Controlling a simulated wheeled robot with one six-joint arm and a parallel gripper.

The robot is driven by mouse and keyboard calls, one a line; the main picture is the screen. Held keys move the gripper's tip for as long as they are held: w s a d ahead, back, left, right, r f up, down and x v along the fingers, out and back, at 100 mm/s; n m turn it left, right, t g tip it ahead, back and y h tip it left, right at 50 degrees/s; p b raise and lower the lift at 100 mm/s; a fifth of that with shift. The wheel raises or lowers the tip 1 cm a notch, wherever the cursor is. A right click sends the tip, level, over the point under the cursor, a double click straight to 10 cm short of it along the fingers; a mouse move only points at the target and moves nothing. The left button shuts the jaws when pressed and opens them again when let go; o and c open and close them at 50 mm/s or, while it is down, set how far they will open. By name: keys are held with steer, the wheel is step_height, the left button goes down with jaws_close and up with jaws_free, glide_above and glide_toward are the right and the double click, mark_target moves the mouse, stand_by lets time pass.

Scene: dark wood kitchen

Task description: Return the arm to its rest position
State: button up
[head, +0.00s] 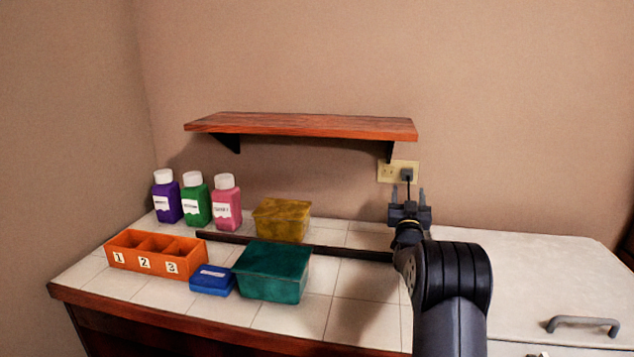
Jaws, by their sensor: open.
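My arm rises from the bottom right of the head view and reaches over the counter. My gripper (408,197) is at its far end, fingers pointing up in the picture and spread apart, with nothing seen between them. It appears in front of the wall, just below the outlet (387,171). How far it is from the wall I cannot tell.
On the tiled counter (362,290) stand purple (167,202), green (196,204) and pink (227,207) bottles, an orange numbered box (150,262), and blue (212,281), teal (270,274) and yellow (281,221) containers. A dark bar (340,251) lies behind the teal one. A wooden shelf (300,126) hangs above.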

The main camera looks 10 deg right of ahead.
mark_target(408, 177)
steer(key=shift+w+r, duration=0.1)
steer(key=shift+w, duration=0.05)
steer(key=shift+p+x, duration=0.7)
steer(key=shift+x, duration=2.9)
